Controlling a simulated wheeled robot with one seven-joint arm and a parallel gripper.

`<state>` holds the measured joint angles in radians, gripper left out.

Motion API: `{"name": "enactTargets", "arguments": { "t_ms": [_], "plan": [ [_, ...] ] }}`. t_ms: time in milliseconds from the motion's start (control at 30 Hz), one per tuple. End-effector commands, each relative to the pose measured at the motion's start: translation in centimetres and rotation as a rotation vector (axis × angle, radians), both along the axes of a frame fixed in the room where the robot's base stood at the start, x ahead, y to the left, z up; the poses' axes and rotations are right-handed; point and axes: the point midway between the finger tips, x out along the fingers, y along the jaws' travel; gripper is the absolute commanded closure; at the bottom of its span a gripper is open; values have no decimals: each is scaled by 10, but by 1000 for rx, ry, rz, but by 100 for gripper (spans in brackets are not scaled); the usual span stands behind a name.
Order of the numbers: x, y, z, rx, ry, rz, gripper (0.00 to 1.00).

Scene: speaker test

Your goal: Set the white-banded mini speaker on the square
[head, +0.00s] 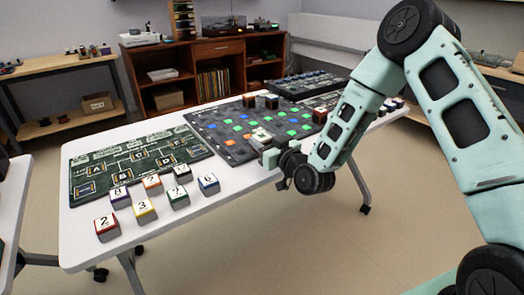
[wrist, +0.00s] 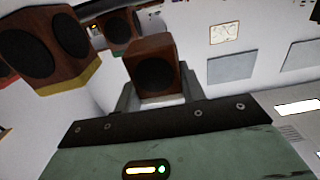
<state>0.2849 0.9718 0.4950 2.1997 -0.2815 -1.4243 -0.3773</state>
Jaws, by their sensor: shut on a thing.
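In the wrist view a small brown wooden speaker (wrist: 153,62) with a dark round cone sits between the fingers of my gripper (wrist: 160,92). A pale band shows along its lower edge there. My gripper is shut on it. In the head view my gripper (head: 270,155) is over the front edge of the table, by the near right part of a dark mat (head: 205,122) with small blue, green and orange squares (head: 231,142). I cannot clearly make out the held speaker in the head view. Which square is meant cannot be told.
A yellow-banded speaker (wrist: 45,48) and another speaker (wrist: 122,28) show beyond the held one. Dark speakers (head: 271,101) stand at the mat's back. A lettered board (head: 82,187) lies left on the white table (head: 78,238). Several numbered cubes (head: 145,211) stand in front of it.

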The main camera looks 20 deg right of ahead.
Motion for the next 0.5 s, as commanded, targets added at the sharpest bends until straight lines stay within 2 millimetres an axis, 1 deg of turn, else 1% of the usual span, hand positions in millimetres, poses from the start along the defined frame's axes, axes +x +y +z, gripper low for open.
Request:
{"name": "enactTargets", "arguments": {
  "t_ms": [200,300,500],
  "plan": [
    [0,0,-31,0,2,-1,85],
    [0,0,-41,-1,2,0,85],
    [0,0,-43,-2,-2,0,85]
  ]
}}
